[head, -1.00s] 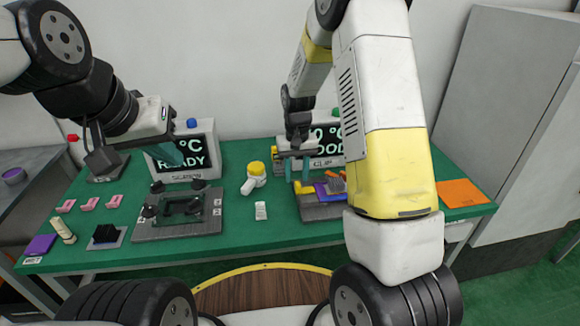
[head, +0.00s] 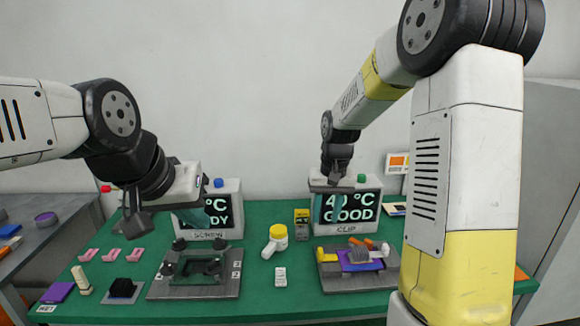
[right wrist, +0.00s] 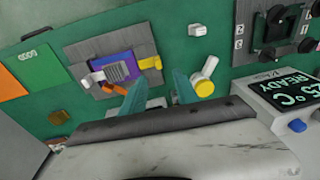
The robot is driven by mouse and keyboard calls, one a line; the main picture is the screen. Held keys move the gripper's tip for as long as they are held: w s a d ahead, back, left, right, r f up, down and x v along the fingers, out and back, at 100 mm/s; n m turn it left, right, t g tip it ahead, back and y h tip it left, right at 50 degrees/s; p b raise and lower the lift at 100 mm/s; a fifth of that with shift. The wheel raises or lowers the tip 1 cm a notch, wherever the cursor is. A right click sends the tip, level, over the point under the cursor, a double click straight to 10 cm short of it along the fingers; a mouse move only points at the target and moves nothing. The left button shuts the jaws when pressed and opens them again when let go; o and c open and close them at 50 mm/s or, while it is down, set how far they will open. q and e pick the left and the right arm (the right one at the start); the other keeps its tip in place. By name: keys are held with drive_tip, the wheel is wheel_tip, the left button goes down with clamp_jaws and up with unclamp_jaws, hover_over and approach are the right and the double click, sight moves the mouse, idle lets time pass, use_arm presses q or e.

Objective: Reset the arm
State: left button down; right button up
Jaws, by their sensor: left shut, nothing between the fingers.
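My right gripper (head: 332,206) is raised in front of the CLIP display (head: 348,214), above and behind the clip fixture (head: 340,279). In the right wrist view its two teal fingers (right wrist: 160,95) stand apart with nothing between them. The clip fixture also shows in the right wrist view (right wrist: 85,52), with purple, yellow, orange and grey parts on it. My left gripper (head: 190,217) is shut and empty, raised in front of the SCREW display (head: 222,208), behind the screw fixture (head: 190,290).
Pink parts (head: 111,254), a purple block (head: 57,292) and a black block (head: 124,287) are at the left.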

drive_tip(key=s+d+r+t, duration=0.1)
drive_tip(key=s+r+t, duration=0.1)
drive_tip(key=s+r, duration=0.5)
drive_tip(key=s+d+r+t+y, duration=0.1)
drive_tip(key=s+r+t, duration=0.2)
drive_tip(key=s+r, duration=0.4)
drive_tip(key=s, duration=0.7)
drive_tip(key=shift+y, duration=0.3)
